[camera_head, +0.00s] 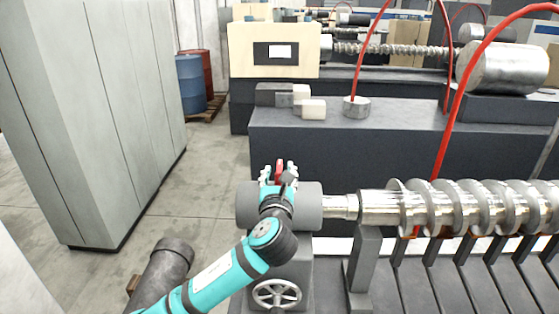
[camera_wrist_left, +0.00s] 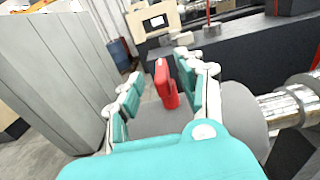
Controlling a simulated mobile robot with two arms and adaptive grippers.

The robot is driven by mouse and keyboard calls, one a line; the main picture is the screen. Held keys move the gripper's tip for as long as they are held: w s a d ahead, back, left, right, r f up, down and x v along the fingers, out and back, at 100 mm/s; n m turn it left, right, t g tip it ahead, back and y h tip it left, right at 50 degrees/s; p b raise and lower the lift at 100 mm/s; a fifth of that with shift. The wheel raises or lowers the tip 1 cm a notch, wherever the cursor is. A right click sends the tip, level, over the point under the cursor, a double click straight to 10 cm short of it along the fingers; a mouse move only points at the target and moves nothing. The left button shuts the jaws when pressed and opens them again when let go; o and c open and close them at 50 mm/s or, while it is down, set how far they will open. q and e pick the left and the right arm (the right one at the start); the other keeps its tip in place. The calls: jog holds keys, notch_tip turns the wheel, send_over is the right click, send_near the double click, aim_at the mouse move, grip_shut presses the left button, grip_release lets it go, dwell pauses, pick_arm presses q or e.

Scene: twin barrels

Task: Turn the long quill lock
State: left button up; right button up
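A red lever (camera_wrist_left: 165,86), which looks like the quill lock, stands up from the top of the grey tailstock cylinder (camera_head: 309,205). In the head view the red lever (camera_head: 280,167) shows only in part, behind my gripper. My left gripper (camera_head: 279,175) is over the cylinder. In the left wrist view its two teal and white fingers (camera_wrist_left: 158,70) are spread on either side of the lever, with visible gaps. The lever's lower end is near the cylinder's surface. My right gripper is in neither view.
A handwheel (camera_head: 277,294) is on the tailstock's front below my arm. A shiny screw shaft (camera_head: 470,207) runs right from the tailstock. A grey cabinet (camera_head: 90,110) stands at the left, with open floor (camera_head: 200,170) between. Red hoses (camera_head: 452,115) hang at the right.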

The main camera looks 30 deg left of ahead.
aim_at(279, 166)
pick_arm(q)
jog(key=shift+p+x, duration=0.4)
jog(key=shift+x, duration=1.6)
grip_shut()
